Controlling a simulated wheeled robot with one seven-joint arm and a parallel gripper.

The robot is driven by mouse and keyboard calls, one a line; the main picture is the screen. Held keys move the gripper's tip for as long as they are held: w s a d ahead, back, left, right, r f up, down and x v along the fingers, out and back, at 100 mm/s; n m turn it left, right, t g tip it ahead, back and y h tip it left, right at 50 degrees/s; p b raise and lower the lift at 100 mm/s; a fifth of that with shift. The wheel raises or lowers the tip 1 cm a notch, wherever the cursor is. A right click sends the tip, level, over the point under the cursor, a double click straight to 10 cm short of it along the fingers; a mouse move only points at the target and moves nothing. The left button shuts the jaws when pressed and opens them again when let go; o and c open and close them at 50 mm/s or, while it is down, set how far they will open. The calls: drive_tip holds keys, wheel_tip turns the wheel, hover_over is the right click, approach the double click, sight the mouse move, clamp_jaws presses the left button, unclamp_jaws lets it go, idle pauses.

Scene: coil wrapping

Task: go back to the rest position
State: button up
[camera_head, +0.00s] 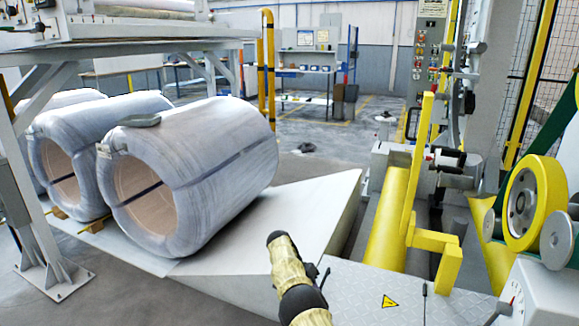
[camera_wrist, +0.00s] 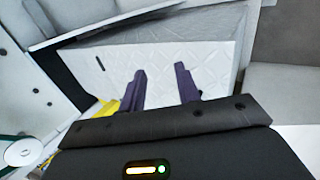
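In the wrist view, my gripper (camera_wrist: 161,80) has its two dark fingers spread apart, with nothing between them. The pale patterned floor plate shows behind the fingers. In the head view, a part of my arm (camera_head: 290,265) rises from the bottom middle, in front of the pale ramp (camera_head: 315,205). I cannot make out the fingers in the head view.
A large wrapped coil (camera_head: 225,155) lies left of my arm, with more coils behind it. A yellow frame and roller (camera_head: 388,215) and a yellow wheel (camera_head: 533,203) stand to the right. A steel frame (camera_head: 30,185) stands at far left. Open floor lies behind.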

drive_tip(key=s+d+r+n+t+y, duration=0.1)
drive_tip(key=s+d+r+y, duration=0.1)
drive_tip(key=s+d+r, duration=0.3)
drive_tip(key=s+d+r+t+y, duration=0.15)
drive_tip(key=s+d+r, duration=0.25)
drive_tip(key=r, duration=0.4)
drive_tip(key=s+r+n+t+y, duration=0.1)
drive_tip(key=s+r+n, duration=0.1)
drive_tip(key=s, duration=1)
drive_tip(key=s+r+n+t+y, duration=0.2)
drive_tip(key=s, duration=1.1)
drive_tip(key=w+r+p+v, duration=0.1)
drive_tip(key=w+p+v, duration=0.2)
drive_tip(key=p+v, duration=1.2)
drive_tip(key=w+a+p+v, duration=0.1)
drive_tip(key=w+p+v, duration=0.3)
drive_tip(key=p+v, duration=1)
drive_tip(key=shift+a+r+p, duration=0.5)
drive_tip(key=shift+r+p, duration=0.2)
drive_tip(key=shift+p, duration=0.1)
drive_tip(key=shift+w+f+h, duration=0.1)
drive_tip(key=shift+h, duration=0.15)
